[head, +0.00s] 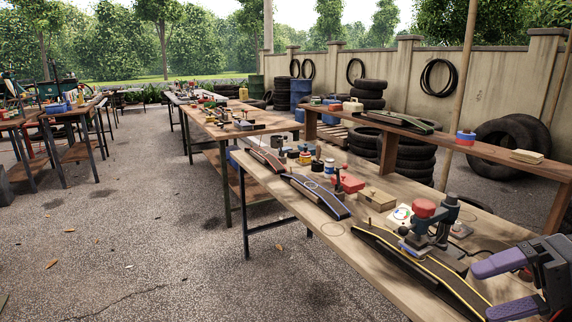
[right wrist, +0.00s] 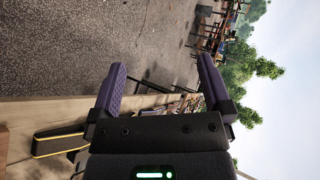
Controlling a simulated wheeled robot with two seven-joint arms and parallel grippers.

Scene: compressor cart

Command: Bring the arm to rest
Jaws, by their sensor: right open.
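My right gripper (head: 506,285) is at the lower right of the head view, beside the near end of the workbench. Its two purple fingers are apart, with nothing between them. It also shows in the right wrist view (right wrist: 158,85), with the fingers spread and ground behind the gap. A black curved piece with yellow edging (head: 425,268) lies on the bench just left of the gripper in the head view; its end (right wrist: 60,141) shows at the lower left of the right wrist view. My left gripper is not in view.
A raised wooden shelf (head: 480,150) runs behind. Open gravel ground (head: 150,240) lies left of the bench.

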